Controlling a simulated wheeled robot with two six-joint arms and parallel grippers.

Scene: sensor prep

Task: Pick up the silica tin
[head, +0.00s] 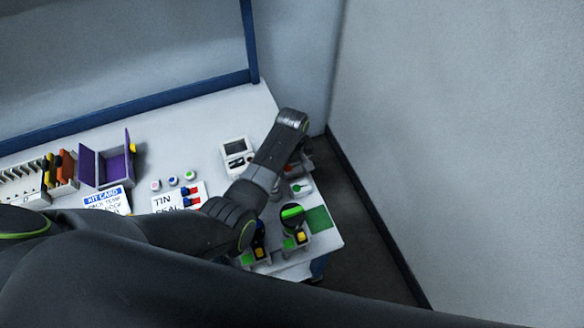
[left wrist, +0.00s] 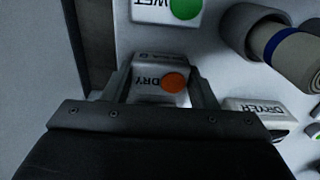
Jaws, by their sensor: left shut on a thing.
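A small white tin (left wrist: 146,92) marked DRY, with an orange dot, sits between the two fingers of my left gripper (left wrist: 160,84) in the left wrist view. I take it to be the silica tin. The fingers are shut on its sides. In the head view my left gripper (head: 298,164) is at the right end of the table, mostly hidden behind my own arm, and the tin cannot be made out clearly there. I cannot tell whether the tin is lifted. My right gripper is not in view.
A white WET card (left wrist: 150,10) with a green dot lies just beyond the tin. A DRYER label (left wrist: 258,108) and a grey cylinder with a blue band (left wrist: 275,45) are to the right. A green mat (head: 318,219) lies near the table's edge; a purple box (head: 116,163) stands left.

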